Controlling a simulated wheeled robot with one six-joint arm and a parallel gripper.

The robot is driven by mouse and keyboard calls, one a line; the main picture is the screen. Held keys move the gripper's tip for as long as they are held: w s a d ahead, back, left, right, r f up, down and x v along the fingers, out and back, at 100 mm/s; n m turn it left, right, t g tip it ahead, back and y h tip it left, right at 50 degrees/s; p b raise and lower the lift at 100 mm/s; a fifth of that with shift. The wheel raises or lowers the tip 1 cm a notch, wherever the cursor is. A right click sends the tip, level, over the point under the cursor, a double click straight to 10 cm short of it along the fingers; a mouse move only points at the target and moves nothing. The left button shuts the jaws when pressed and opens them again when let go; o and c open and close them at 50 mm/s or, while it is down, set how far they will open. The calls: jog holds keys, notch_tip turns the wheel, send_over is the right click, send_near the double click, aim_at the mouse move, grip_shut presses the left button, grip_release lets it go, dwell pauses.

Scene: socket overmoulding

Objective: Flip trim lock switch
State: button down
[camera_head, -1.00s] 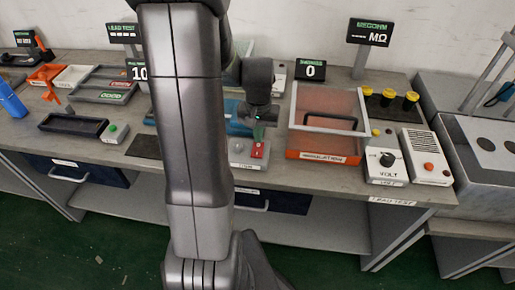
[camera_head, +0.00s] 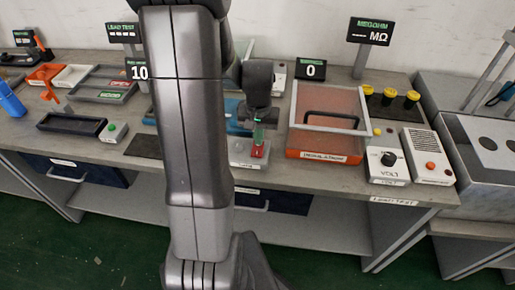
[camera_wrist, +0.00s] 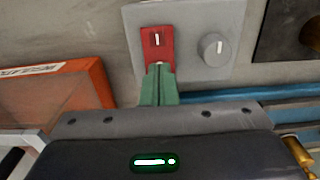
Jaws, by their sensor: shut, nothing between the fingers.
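The trim lock switch is most likely the red switch (camera_head: 262,153) on a light grey box at the bench front. In the wrist view the red switch (camera_wrist: 157,38) shows a small rocker with a white mark. My gripper (camera_wrist: 160,68) has its green fingers together with nothing between them. Their tips overlap the lower edge of the red plate in that view; I cannot tell whether they touch it. In the head view my gripper (camera_head: 258,142) points down at the switch and partly covers it.
A grey knob (camera_wrist: 213,49) sits beside the switch on the grey box (camera_wrist: 190,14). An orange box (camera_head: 320,155) with a translucent lid stands to the right in the head view. A black mat (camera_head: 143,147) lies to the left. My arm hides part of the bench.

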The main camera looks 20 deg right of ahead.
jog(key=shift+f, duration=0.25)
jog(key=shift+r, duration=0.1)
jog(key=shift+r+p, duration=2.65)
jog(key=shift+r, duration=0.85)
jog(key=shift+f, duration=0.15)
notch_tip(320, 180, down, 7)
jog(key=b, duration=0.5)
jog(key=shift+b, duration=0.4)
jog(key=shift+r, duration=0.2)
